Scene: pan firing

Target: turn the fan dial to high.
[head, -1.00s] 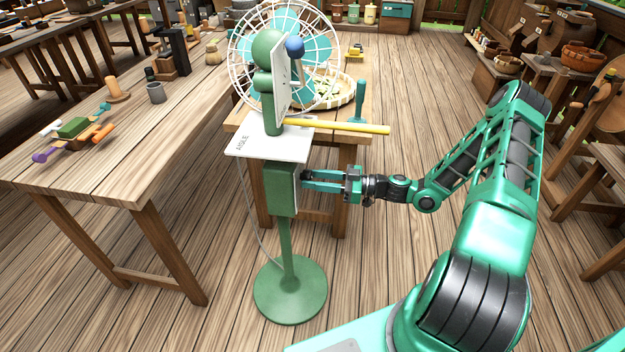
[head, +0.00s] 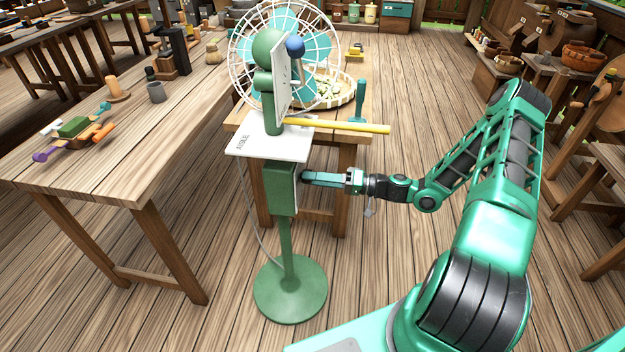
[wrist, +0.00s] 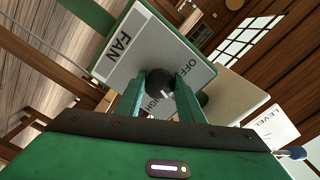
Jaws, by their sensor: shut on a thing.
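The fan control box (head: 281,190) is green and sits on a green post, below a white shelf plate. In the wrist view its pale panel (wrist: 122,58) reads FAN, with OFF and a partly hidden HIGH near the dial. The fan dial (wrist: 160,78) is a dark round knob with a white mark on its lower side, toward the HIGH lettering. My gripper (wrist: 162,85) is shut on the dial, one finger on each side. In the head view my gripper (head: 306,177) reaches the box's right face, and the dial there is mostly hidden by the fingers.
Above the box are the white plate (head: 245,145), a yellow bar (head: 350,127) sticking out right, and a lever with a blue ball (head: 295,47). A caged fan (head: 325,55) stands behind. A wooden table (head: 110,180) is at left. The floor right of the post is open.

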